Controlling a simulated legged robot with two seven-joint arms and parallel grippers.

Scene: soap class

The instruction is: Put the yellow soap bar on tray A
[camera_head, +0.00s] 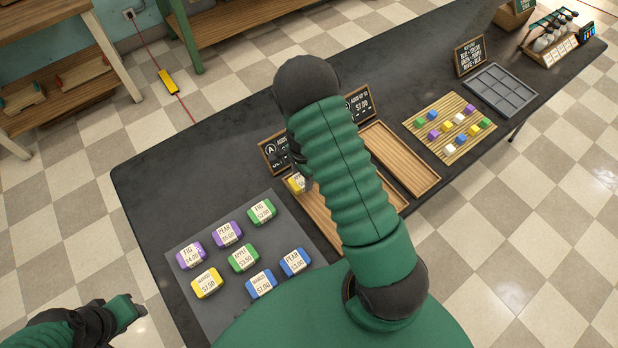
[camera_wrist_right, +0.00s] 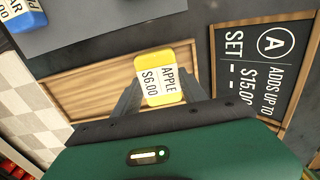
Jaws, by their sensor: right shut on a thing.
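My right gripper (camera_wrist_right: 160,92) is shut on a yellow soap bar (camera_wrist_right: 162,75) labelled APPLE $6.00, with one finger on each side of it. In the head view the bar (camera_head: 296,183) shows at the left end of wooden tray A (camera_head: 316,212), beside the sign marked A (camera_head: 275,150). My right arm covers most of the gripper and part of the tray. The bar appears over the tray's sign-side end; I cannot tell whether it touches the tray. My left gripper (camera_head: 138,306) is at the lower left, off the table; its jaws are unclear.
A grey mat (camera_head: 215,262) holds several soaps, including another yellow bar (camera_head: 207,283). A second wooden tray (camera_head: 400,157) lies right of tray A. Further right are a slatted board (camera_head: 447,110) with small coloured cubes and a grey compartment tray (camera_head: 500,88).

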